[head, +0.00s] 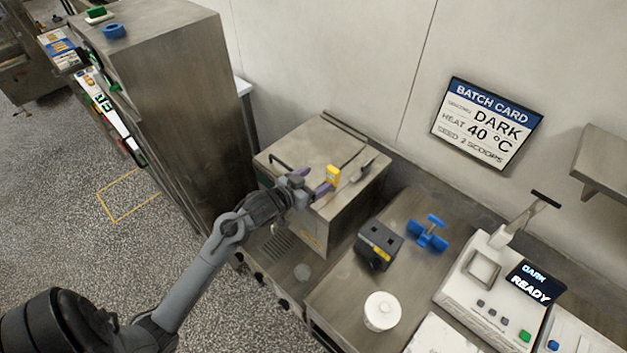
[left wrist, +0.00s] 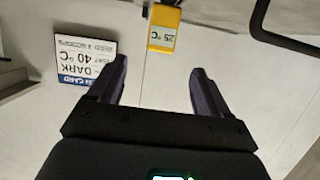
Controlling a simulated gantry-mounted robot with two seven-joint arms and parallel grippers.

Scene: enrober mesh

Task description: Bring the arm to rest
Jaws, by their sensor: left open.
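My left arm reaches in from the lower left in the head view. Its gripper (head: 311,181) is open, with two purple fingers set apart above the lidded steel box (head: 310,150). The left wrist view shows the same open gripper (left wrist: 160,80) with nothing between the fingers. A yellow tag (head: 332,174) is close to the fingertips in the head view; in the left wrist view the tag (left wrist: 163,30) reads 25 °C and appears beyond the fingers. I cannot tell whether they touch. My right gripper is in neither view.
Right of the box, the steel counter holds a dark block (head: 379,244), a blue knobbed part (head: 427,233), a white round tub (head: 382,311) and a white machine whose screen (head: 535,283) reads DARK READY. A batch card (head: 487,123) hangs on the wall. A tall steel cabinet (head: 180,90) stands left.

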